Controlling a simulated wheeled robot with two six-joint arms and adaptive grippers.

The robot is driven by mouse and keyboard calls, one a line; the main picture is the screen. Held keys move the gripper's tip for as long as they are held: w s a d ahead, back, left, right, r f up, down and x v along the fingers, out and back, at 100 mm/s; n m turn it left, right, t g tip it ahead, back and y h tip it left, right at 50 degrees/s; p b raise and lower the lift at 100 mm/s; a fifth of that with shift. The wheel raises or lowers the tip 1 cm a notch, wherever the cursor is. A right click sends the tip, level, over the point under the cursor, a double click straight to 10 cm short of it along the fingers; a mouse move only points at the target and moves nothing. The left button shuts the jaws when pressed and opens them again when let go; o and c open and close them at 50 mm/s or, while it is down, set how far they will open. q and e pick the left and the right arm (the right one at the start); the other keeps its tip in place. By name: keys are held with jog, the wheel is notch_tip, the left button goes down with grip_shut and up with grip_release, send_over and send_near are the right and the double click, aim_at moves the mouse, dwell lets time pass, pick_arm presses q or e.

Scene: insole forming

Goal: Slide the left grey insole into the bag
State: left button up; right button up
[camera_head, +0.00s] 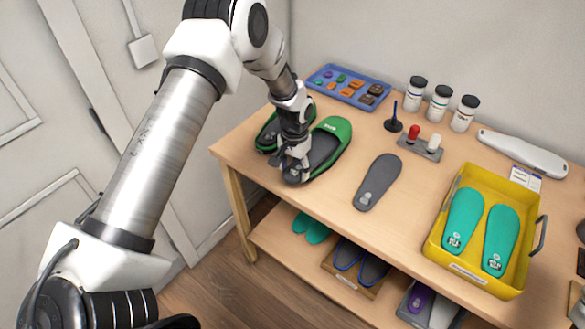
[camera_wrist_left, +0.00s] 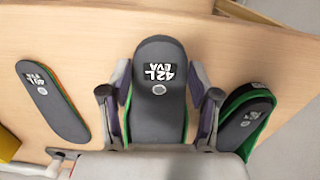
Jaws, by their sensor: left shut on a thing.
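A grey insole (camera_wrist_left: 155,55) printed "42L EVA" lies between the fingers of my left gripper (camera_wrist_left: 160,108) in the wrist view. In the head view my left gripper (camera_head: 292,168) is shut on its near end, low over the table. The insole overlaps a green-rimmed, slipper-shaped piece (camera_head: 342,131), whose green edges show beside it. A second green-rimmed piece (camera_wrist_left: 245,112) with a dark inside is next to it, partly behind my arm in the head view (camera_head: 264,138). Another grey insole (camera_head: 380,178) lies flat to the right. I cannot make out a bag. My right gripper is out of view.
A yellow bin (camera_head: 435,235) with two teal insoles stands at right. A blue tray (camera_head: 322,78) of small parts, several bottles (camera_head: 440,100) and a stand with red and white knobs (camera_head: 420,145) are at the back. A shelf (camera_head: 290,255) below holds more insoles.

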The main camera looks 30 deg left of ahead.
pick_arm(q)
jog(key=shift+s+r, duration=0.15)
jog(key=shift+s, duration=0.1)
jog(key=s, duration=0.2)
jog(key=s+r+p, duration=0.1)
jog(key=s, duration=0.1)
jog(key=shift+r, duration=0.15)
notch_tip(320, 180, up, 6)
jog(key=s+p, duration=0.2)
jog(key=p, duration=0.4)
jog(key=shift+s+f, duration=0.25)
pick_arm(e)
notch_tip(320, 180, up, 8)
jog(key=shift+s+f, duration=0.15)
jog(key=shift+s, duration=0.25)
pick_arm(q)
jog(key=shift+w+f, duration=0.1)
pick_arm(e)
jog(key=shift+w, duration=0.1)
